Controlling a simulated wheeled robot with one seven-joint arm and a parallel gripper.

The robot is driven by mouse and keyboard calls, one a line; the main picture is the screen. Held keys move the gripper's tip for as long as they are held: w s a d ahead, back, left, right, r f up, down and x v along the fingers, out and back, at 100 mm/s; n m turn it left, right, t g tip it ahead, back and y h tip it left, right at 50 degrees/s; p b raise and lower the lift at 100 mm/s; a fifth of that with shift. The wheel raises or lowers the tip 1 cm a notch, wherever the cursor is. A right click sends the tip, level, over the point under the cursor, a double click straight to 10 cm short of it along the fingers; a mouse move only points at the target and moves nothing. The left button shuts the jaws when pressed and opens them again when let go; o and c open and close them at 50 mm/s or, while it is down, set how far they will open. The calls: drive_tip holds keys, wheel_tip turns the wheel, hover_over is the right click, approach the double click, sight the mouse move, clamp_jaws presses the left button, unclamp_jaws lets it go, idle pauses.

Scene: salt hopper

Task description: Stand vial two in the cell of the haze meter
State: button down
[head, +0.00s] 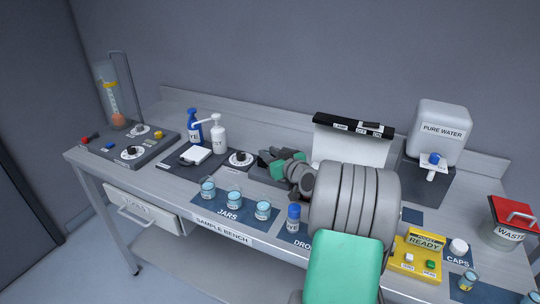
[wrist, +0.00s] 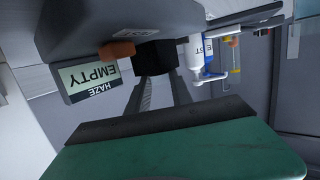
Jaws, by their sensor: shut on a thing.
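The dark grey haze meter (wrist: 95,22) fills the top of the wrist view, upside down. Its display (wrist: 92,78) reads HAZE and EMPTY, and an orange button (wrist: 117,50) sits beside it. My gripper (wrist: 158,76) is shut, with a black piece (wrist: 155,56) at its fingertips close to the meter. The held vial's body and number cannot be made out, and the cell's opening is not clear. In the head view my gripper (head: 276,163) is low over the back of the bench, and my arm hides most of the meter.
Several blue-filled jars (head: 235,200) and a blue-capped bottle (head: 293,218) stand in front. White (head: 218,133) and blue (head: 194,128) pump bottles stand left.

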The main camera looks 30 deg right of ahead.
drive_tip(key=shift+s+f, duration=0.1)
drive_tip(key=shift+f, duration=0.35)
drive_tip(key=shift+f+b, duration=0.3)
drive_tip(key=shift+b, duration=0.1)
drive_tip(key=c, duration=1.3)
unclamp_jaws()
drive_tip(key=shift+s+f, duration=0.1)
drive_tip(key=shift+f, duration=0.1)
drive_tip(key=shift+o, duration=0.7)
drive_tip(key=shift+r, duration=0.15)
drive_tip(key=shift+r+p, duration=0.5)
drive_tip(key=shift+p, duration=0.4)
drive_tip(key=s, duration=0.2)
drive_tip(key=s+r+b, duration=0.1)
drive_tip(key=s, duration=0.3)
drive_tip(key=shift+s+a+r, duration=0.15)
drive_tip(key=shift+s+r, duration=0.2)
drive_tip(key=shift+r, duration=0.05)
drive_tip(key=shift+s+r, duration=0.15)
